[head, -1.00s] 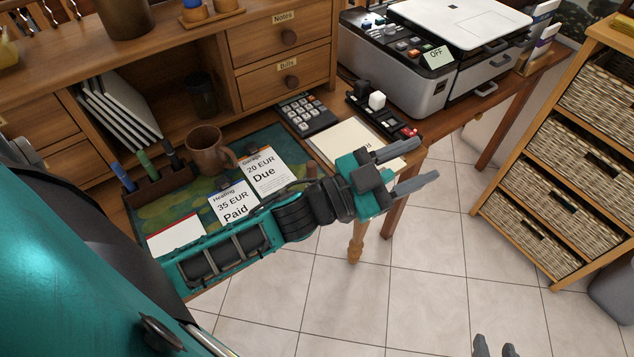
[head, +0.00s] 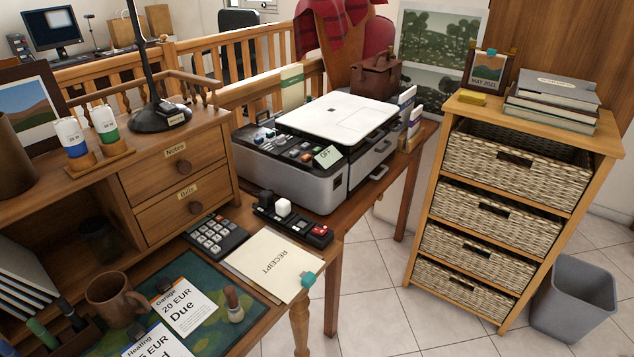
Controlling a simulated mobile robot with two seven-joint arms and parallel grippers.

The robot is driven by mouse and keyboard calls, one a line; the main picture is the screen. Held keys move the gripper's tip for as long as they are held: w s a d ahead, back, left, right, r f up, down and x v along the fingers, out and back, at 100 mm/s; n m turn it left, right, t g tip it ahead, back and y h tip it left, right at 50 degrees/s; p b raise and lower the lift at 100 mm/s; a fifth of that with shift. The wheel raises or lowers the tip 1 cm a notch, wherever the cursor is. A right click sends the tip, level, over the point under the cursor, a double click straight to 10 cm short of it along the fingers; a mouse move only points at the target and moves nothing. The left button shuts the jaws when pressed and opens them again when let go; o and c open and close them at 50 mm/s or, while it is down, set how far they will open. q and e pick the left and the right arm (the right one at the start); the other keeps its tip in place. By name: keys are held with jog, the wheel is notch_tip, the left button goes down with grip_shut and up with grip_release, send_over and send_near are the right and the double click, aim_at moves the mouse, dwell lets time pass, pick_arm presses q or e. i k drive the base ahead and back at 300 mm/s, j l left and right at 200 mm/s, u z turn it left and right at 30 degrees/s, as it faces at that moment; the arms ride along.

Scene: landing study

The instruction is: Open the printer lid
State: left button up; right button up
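The printer (head: 315,190) stands on the desk near the middle of the head view, grey with a dark control panel (head: 290,146) along its left side. Its white lid (head: 338,118) lies flat and looks shut on top. A small note reading OFF (head: 328,157) sits at the panel's front end. Neither of my grippers is in view, and nothing touches the printer lid.
A black strip with a white and a red switch (head: 292,218), a calculator (head: 215,237) and a receipt envelope (head: 272,265) lie before the printer. A brown bag (head: 376,76) is behind it. A basket shelf (head: 507,216) stands right, with tiled floor between.

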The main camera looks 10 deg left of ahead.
aim_at(346, 122)
jog(key=i+l, duration=0.35)
jog(key=l, duration=0.15)
jog(key=i+l, duration=0.3)
jog(key=l, duration=0.15)
jog(key=i+l, duration=0.35)
jog(key=l, duration=0.15)
jog(key=i+l+u, duration=0.35)
jog(key=l+u, duration=0.15)
jog(key=l, duration=0.2)
